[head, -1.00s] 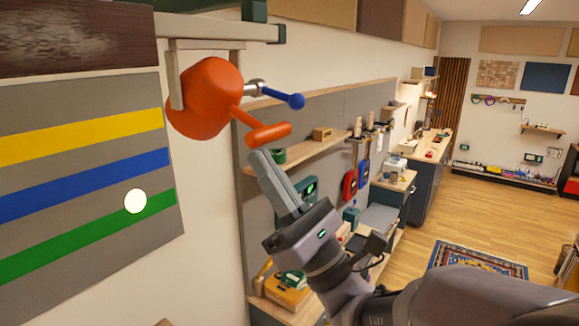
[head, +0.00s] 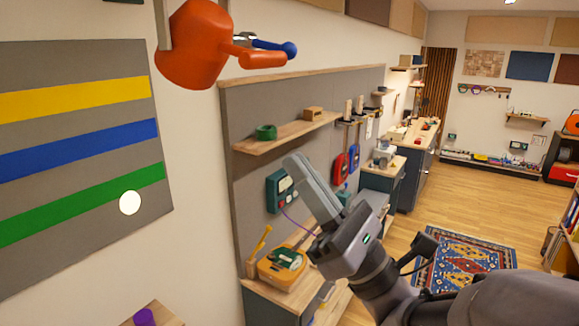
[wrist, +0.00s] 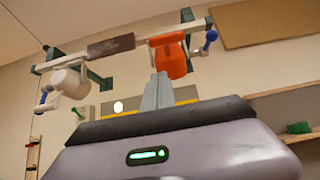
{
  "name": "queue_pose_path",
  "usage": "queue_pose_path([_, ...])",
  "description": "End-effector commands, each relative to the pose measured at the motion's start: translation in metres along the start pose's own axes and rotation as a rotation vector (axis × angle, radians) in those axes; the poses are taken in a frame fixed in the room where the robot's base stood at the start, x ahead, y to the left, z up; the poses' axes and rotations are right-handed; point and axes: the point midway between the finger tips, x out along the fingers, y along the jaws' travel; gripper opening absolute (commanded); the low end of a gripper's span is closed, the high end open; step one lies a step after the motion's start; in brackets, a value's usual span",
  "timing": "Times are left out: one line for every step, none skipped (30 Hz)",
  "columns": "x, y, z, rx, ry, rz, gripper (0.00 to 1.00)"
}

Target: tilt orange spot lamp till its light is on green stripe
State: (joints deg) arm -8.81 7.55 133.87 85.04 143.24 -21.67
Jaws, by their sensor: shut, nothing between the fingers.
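The orange spot lamp (head: 192,48) hangs at the top of the head view, its orange handle (head: 262,59) sticking out to the right. It also shows in the wrist view (wrist: 170,58). The round light spot (head: 130,203) lies mostly on grey just below the green stripe (head: 85,209), its top edge meeting the stripe's lower edge. The spot also shows in the wrist view (wrist: 118,107). My gripper (head: 294,164) is shut and empty, below and right of the handle and apart from it.
A blue-knobbed lever (head: 289,50) sits beside the handle. The striped board also bears yellow (head: 75,98) and blue (head: 80,149) stripes. A white lamp (wrist: 69,84) hangs left in the wrist view. A shelf (head: 290,132) and pegboard stand behind my gripper.

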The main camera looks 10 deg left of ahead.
Motion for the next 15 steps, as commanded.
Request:
queue_pose_path([-0.011,0.0,-0.003,-0.002,0.001,-0.001,0.0])
queue_pose_path([-0.013,0.0,-0.002,-0.002,0.0,-0.001,0.0])
queue_pose_path([-0.016,0.0,0.0,-0.001,0.0,0.0,0.0])
queue_pose_path([-0.017,0.0,0.0,-0.001,0.0,0.0,0.0])
queue_pose_path([-0.018,0.0,0.001,-0.001,0.0,0.0,0.0])
queue_pose_path([-0.018,0.0,0.002,-0.001,0.0,0.001,0.0])
queue_pose_path([-0.017,0.0,0.002,-0.002,0.0,0.001,0.0])
queue_pose_path([-0.015,0.0,0.004,-0.012,0.001,0.007,0.0])
queue_pose_path([-0.008,0.0,0.01,-0.061,0.002,0.035,0.0])
queue_pose_path([0.003,0.0,0.018,-0.138,0.004,0.076,0.0])
queue_pose_path([0.016,0.001,0.03,-0.252,0.008,0.135,0.0])
queue_pose_path([0.038,0.002,0.05,-0.463,0.015,0.243,0.0])
queue_pose_path([0.055,0.004,0.065,-0.658,0.02,0.34,0.0])
queue_pose_path([0.07,0.004,0.081,-0.872,0.025,0.446,0.0])
queue_pose_path([0.085,0.004,0.1,-1.17,0.03,0.594,0.0])
